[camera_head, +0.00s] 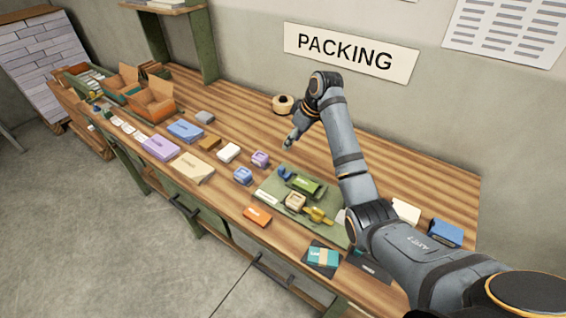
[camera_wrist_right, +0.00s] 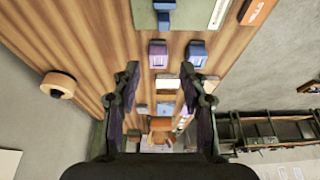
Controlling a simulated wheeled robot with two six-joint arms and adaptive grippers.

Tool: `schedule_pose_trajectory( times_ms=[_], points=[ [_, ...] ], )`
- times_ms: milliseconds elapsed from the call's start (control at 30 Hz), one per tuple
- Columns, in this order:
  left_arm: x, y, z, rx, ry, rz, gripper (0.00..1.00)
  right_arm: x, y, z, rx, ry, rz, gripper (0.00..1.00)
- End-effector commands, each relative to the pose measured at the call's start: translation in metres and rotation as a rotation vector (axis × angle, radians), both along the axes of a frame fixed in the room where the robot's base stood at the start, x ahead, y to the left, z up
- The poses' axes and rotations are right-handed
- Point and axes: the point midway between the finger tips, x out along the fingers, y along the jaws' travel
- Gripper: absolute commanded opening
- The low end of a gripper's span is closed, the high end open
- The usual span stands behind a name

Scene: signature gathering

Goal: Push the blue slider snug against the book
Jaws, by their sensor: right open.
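A green book (camera_head: 308,186) lies on the green mat (camera_head: 268,190) near the middle of the workbench. A small blue piece, which looks like the blue slider (camera_head: 285,172), sits at the book's left end. They look very close, and I cannot tell whether they touch. In the right wrist view the blue slider (camera_wrist_right: 164,18) shows at the top, by the mat edge (camera_wrist_right: 190,12). My right gripper (camera_head: 288,144) is above the bench, behind and left of the mat. It is open and empty in the right wrist view (camera_wrist_right: 161,72). My left gripper is out of view.
A tan block (camera_head: 295,201) and a yellow piece (camera_head: 318,215) sit in front of the book. A purple block (camera_head: 260,158) and a blue block (camera_head: 243,175) stand left of the mat. A tape roll (camera_head: 283,104) lies behind; the back strip is mostly clear.

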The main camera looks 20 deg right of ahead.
Motion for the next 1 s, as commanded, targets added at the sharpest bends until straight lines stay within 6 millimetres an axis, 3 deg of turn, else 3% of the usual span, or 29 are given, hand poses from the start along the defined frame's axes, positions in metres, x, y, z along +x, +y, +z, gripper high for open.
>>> schedule_pose_trajectory(
  times_ms=[33,100,300,367,467,700,1000],
  points=[
    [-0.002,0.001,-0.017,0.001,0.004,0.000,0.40,0.000,0.000,-0.017,0.000,-0.001,0.001,0.43],
    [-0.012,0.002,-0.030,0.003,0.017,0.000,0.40,0.000,0.001,-0.028,0.000,-0.001,0.001,0.43],
    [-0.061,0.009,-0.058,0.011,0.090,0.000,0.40,-0.001,0.001,-0.054,0.000,-0.001,0.000,0.43],
    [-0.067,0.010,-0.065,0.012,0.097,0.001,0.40,-0.001,0.001,-0.061,0.000,-0.001,0.000,0.43],
    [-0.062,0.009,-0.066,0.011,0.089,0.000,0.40,-0.001,0.001,-0.061,0.000,-0.001,0.000,0.43],
    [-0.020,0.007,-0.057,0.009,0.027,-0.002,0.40,0.003,0.004,-0.072,0.002,0.003,0.000,0.43],
    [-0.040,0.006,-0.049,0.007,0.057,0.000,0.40,0.020,0.019,-0.129,0.001,0.004,0.000,0.43]
  ],
)
